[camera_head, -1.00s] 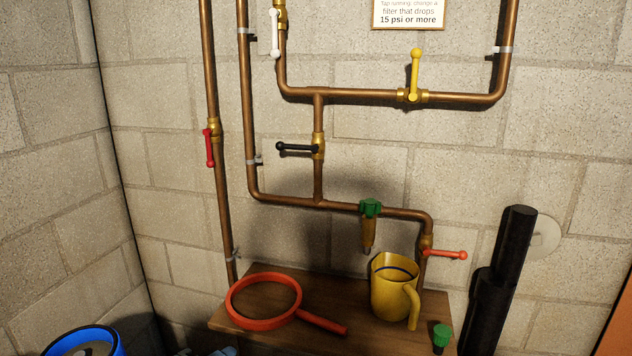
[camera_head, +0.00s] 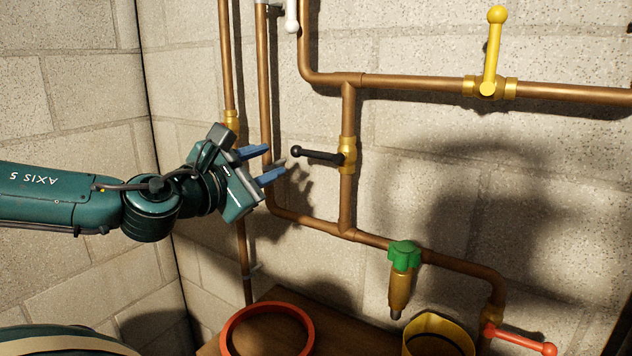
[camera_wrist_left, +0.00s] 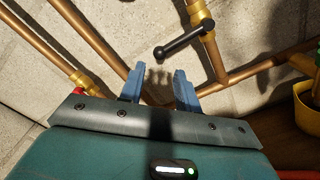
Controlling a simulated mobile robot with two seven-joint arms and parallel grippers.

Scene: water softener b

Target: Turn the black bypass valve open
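The black bypass valve handle (camera_head: 318,155) points left, roughly level, from its brass body (camera_head: 347,152) on a vertical copper pipe. It also shows in the left wrist view (camera_wrist_left: 184,38), just beyond the fingers. My left gripper (camera_head: 278,163) is open, with its two blue fingers apart and pointing at the handle's knob end. The fingers are a short way left of the knob, and nothing is between them. In the left wrist view the gripper (camera_wrist_left: 156,82) is empty. My right gripper is not in view.
A yellow-handled valve (camera_head: 492,52) sits upper right and a green-knobbed fitting (camera_head: 403,262) below. An orange-red lever (camera_head: 520,340) is at lower right. A red ring (camera_head: 268,312) and yellow jug (camera_head: 440,335) stand on the wooden shelf. Copper pipes run close behind the gripper.

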